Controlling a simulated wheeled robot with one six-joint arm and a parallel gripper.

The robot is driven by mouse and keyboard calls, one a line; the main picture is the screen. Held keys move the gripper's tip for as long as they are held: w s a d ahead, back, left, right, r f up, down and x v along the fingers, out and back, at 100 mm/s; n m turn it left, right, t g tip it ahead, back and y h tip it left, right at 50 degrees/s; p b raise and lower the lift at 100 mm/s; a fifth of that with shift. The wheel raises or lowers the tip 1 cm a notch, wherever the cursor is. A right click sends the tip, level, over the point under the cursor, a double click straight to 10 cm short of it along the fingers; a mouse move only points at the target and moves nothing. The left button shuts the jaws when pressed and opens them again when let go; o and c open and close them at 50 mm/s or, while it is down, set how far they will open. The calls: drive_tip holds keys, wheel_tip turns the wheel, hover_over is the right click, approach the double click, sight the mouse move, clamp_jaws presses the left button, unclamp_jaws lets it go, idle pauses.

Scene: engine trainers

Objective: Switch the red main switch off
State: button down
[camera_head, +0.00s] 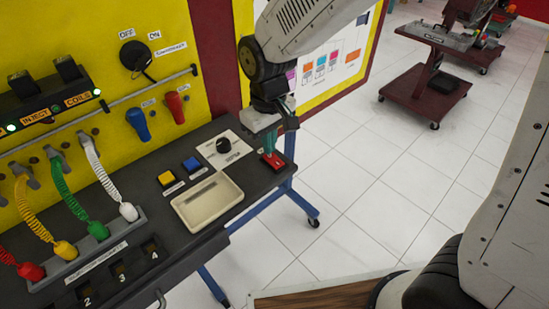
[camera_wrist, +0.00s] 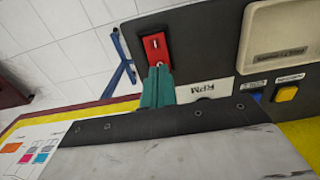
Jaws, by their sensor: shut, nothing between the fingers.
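The red main switch (camera_head: 272,161) sits at the right end of the dark bench panel, beside the black knob. In the wrist view the red switch (camera_wrist: 154,46) is a rectangular rocker with white marks on its face. My gripper (camera_head: 268,149) points down over it with its green fingers closed together and empty. In the wrist view the fingertips (camera_wrist: 158,68) overlap the near end of the switch and hide part of it. I cannot tell whether they touch it, or which way the rocker is tilted.
A black knob (camera_head: 224,145), blue (camera_head: 191,164) and yellow (camera_head: 167,178) buttons and a cream tray (camera_head: 207,201) lie left of the switch. A rail (camera_head: 110,103) with blue (camera_head: 138,124) and red (camera_head: 174,107) handles stands behind. A cart (camera_head: 427,85) stands far off.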

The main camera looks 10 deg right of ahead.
drive_tip(key=shift+f, duration=0.75)
drive_tip(key=shift+r, duration=3.55)
